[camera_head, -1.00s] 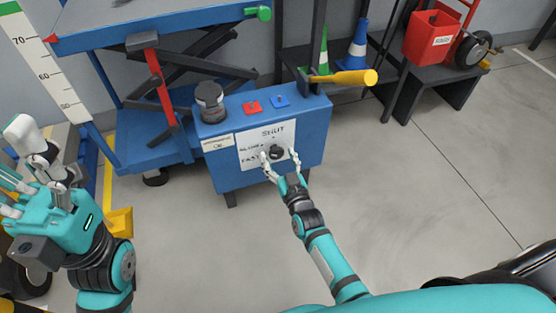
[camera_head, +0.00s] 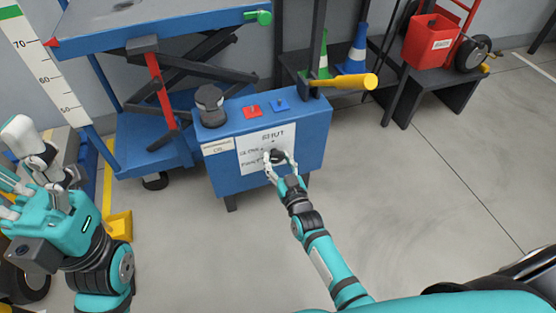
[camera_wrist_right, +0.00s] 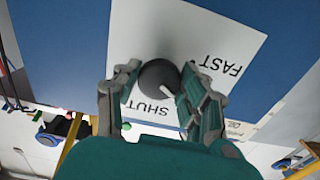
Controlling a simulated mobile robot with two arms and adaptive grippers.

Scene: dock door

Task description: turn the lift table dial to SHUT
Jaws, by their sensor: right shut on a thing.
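The dark round dial (camera_head: 276,156) is on a white label plate (camera_head: 252,165) on the front of the blue control box (camera_head: 228,178). SHUT is printed above the dial, with other words to its left. My right gripper (camera_head: 279,163) is shut on the dial, one finger on each side. In the right wrist view, the dial (camera_wrist_right: 160,75) sits between the fingers (camera_wrist_right: 160,88), with SHUT and FAST readable on the plate. The dial's pointer is too hidden to read its setting. My left gripper (camera_head: 22,185) is at the far left, fingers spread, holding nothing visible.
The blue lift table (camera_head: 160,32) stands behind left. Floor at right is clear.

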